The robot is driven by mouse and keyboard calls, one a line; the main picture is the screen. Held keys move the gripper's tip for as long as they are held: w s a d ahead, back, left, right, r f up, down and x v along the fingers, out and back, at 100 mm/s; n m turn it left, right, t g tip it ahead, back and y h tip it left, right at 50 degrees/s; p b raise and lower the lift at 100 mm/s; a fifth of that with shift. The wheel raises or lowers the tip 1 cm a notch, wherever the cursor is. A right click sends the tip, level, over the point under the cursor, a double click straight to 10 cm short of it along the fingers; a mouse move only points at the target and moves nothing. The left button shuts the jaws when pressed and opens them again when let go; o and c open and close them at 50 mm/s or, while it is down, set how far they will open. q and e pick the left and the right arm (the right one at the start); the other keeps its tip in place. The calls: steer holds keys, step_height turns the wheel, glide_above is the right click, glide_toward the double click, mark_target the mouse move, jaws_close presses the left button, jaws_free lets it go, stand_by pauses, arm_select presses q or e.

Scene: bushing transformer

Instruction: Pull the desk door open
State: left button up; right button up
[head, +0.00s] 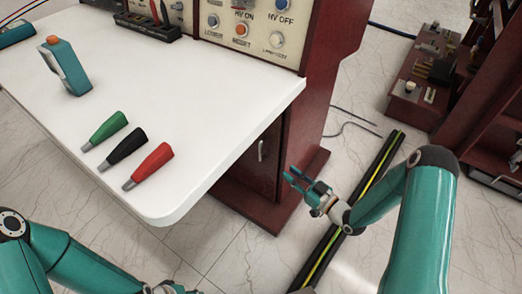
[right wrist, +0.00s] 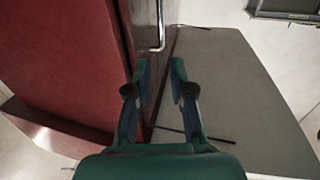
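The desk door (head: 268,165) is a dark red-brown panel under the white tabletop, and it looks closed. Its small metal handle (head: 261,150) is upright near the tabletop edge. In the right wrist view the handle (right wrist: 161,28) shows at the top, beyond the fingertips. My right gripper (head: 290,175) is open and empty, to the right of and a little below the handle in the head view. Its spread fingers (right wrist: 159,72) point toward the handle, apart from it. My left gripper (head: 172,287) is mostly cut off at the bottom edge, so its fingers cannot be judged.
The white tabletop (head: 220,90) overhangs the door's left part. Green (head: 105,130), black (head: 122,146) and red (head: 148,166) connectors lie on it. A black-and-yellow floor strip (head: 375,175) runs beneath my right arm. Wooden equipment (head: 420,95) stands at right.

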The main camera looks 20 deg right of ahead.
mark_target(261, 151)
steer(key=b+x, duration=0.3)
steer(key=x, duration=1.1)
steer(key=shift+w+a, duration=0.15)
steer(key=shift+w, duration=0.1)
jaws_close()
